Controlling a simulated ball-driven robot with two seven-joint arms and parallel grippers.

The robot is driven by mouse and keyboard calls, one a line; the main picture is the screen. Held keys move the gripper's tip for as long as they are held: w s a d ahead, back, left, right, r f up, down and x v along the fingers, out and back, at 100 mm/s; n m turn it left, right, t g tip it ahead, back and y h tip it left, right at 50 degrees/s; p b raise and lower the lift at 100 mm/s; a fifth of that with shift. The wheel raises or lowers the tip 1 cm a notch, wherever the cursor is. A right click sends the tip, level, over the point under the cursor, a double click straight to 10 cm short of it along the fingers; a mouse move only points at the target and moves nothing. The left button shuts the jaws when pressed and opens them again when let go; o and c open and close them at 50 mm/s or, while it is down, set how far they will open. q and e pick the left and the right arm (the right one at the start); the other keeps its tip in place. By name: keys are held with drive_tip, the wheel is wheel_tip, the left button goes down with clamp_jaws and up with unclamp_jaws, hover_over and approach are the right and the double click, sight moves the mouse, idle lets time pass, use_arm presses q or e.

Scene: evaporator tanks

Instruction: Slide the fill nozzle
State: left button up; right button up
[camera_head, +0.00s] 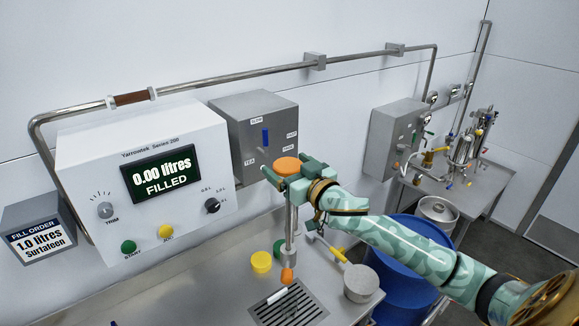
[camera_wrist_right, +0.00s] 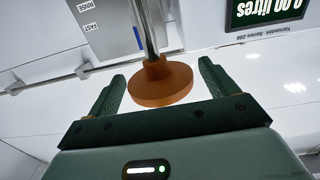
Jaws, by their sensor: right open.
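The fill nozzle is an upright metal tube (camera_head: 289,222) with an orange disc-shaped knob (camera_head: 286,164) at its upper part and an orange tip (camera_head: 287,275) low over the drain grate (camera_head: 310,309). My right gripper (camera_head: 289,175) is open at the knob. In the right wrist view the orange knob (camera_wrist_right: 160,84) shows between and just ahead of the two open fingers of my right gripper (camera_wrist_right: 160,88). I cannot tell whether a finger touches it. My left gripper is not in view.
A white control box (camera_head: 85,170) reads 0.00 litres, filled. A grey selector box (camera_head: 235,113) with a blue lever is on the wall behind. Yellow (camera_head: 261,262) and green caps, a white stick (camera_head: 277,295) and a long-handled ladle (camera_head: 360,283) lie on the bench. A blue barrel (camera_head: 403,270) stands right.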

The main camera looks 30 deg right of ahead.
drive_tip(key=shift+c, duration=0.4)
drive_tip(key=c, duration=1.3)
wheel_tip(320, 180, down, 17)
drive_tip(key=b, duration=0.8)
drive_tip(key=shift+b, duration=0.35)
drive_tip(key=shift+r, duration=0.1)
drive_tip(key=o, duration=1.4)
drive_tip(key=shift+s, duration=0.15)
drive_tip(key=s, duration=1.6)
drive_tip(key=shift+d, duration=0.4)
